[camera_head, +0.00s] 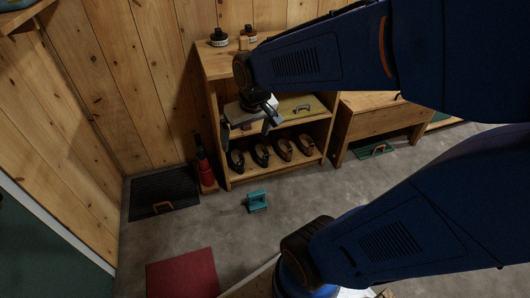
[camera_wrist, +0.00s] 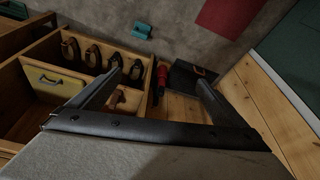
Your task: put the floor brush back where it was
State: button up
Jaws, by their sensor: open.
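A small teal block with a raised handle-like top (camera_head: 257,201) lies on the grey floor in front of the shelf unit; I take it for the floor brush, though its bristles cannot be made out. It also shows near the top of the wrist view (camera_wrist: 141,30). My gripper (camera_head: 249,126) is open and empty, pointing down in front of the shelf unit, well above and behind the teal block. In the wrist view its two fingers (camera_wrist: 159,76) are spread wide with nothing held between them.
A black mat (camera_head: 150,188) and red mat (camera_head: 184,275) lie on the floor. A wooden bench (camera_head: 372,122) stands right.

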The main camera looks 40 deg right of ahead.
jog(key=s+a+r+t, duration=0.1)
jog(key=s+r, duration=0.3)
jog(key=s, duration=0.8)
jog(key=shift+s+a+r+n, duration=0.2)
jog(key=shift+s+a+n, duration=0.15)
jog(key=shift+a, duration=0.25)
dwell(0.4)
